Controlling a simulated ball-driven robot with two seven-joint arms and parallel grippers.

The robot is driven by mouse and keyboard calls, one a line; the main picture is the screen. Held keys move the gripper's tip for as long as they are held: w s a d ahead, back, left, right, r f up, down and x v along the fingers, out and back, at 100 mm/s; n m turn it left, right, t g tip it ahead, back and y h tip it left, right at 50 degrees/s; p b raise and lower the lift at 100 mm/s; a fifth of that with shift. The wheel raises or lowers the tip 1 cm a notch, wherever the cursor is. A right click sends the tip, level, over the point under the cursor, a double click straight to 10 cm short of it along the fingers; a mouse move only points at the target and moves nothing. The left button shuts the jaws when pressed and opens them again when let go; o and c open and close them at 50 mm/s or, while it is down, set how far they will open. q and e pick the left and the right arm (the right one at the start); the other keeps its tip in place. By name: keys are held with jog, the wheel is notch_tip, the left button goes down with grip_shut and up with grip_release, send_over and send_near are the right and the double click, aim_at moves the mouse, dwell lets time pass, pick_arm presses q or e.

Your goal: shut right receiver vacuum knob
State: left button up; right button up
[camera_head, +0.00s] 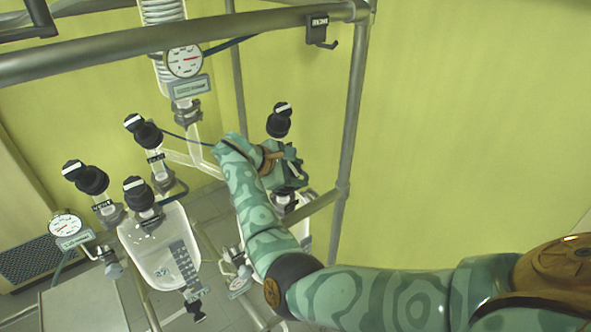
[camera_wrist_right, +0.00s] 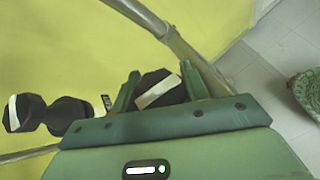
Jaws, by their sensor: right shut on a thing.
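My right gripper (camera_head: 291,166) reaches in from the right and is at the right-hand glassware, in front of the frame post. In the right wrist view its two green fingers (camera_wrist_right: 160,76) stand on either side of a black knob (camera_wrist_right: 158,88) with a white bar, shut on it. The white bar lies tilted across the knob. Another black knob (camera_head: 279,122) with a white bar stands just above the gripper. A double black knob also shows at the left of the right wrist view (camera_wrist_right: 66,116). My left gripper is not in view.
A metal frame (camera_head: 349,130) runs overhead and down right of the gripper. The left receiver (camera_head: 160,255) has several black knobs (camera_head: 140,192) around its top. A gauge (camera_head: 184,61) hangs above. A tagged hook (camera_head: 318,25) hangs from the top bar. The right side is open wall.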

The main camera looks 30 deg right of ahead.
jog(key=m+g+y, duration=0.1)
jog(key=m, duration=0.1)
jog(key=m+g+y, duration=0.1)
jog(key=g, duration=0.1)
jog(key=shift+s+a+f+m+y, duration=0.1)
jog(key=shift+s+a+m+y, duration=0.1)
jog(key=shift+m+y, duration=0.2)
jog(key=shift+f+m+g+y+b, duration=0.1)
jog(key=shift+m+g+y+b, duration=0.3)
jog(key=shift+m+g+y, duration=0.3)
jog(key=shift+s+f+m+y+b, duration=0.1)
jog(key=shift+m+y+b, duration=0.2)
jog(key=shift+y+b, duration=0.1)
jog(key=m+y+b, duration=0.1)
jog(key=b, duration=0.2)
jog(key=m+g+y+b, duration=0.1)
jog(key=y+b, duration=0.1)
jog(key=b, duration=0.2)
jog(key=shift+s+a+f+m, duration=0.1)
jog(key=shift+a+f+m, duration=0.1)
jog(key=shift+a+m, duration=0.15)
jog(key=shift+r+m+g+y+b, duration=0.1)
jog(key=shift+m+g+y+b, duration=0.3)
jog(key=shift+b, duration=0.8)
jog(key=shift+s, duration=0.1)
jog(key=o, duration=0.8)
jog(key=shift+c, duration=0.2)
jog(key=shift+o, duration=1.2)
jog(key=shift+r, duration=0.1)
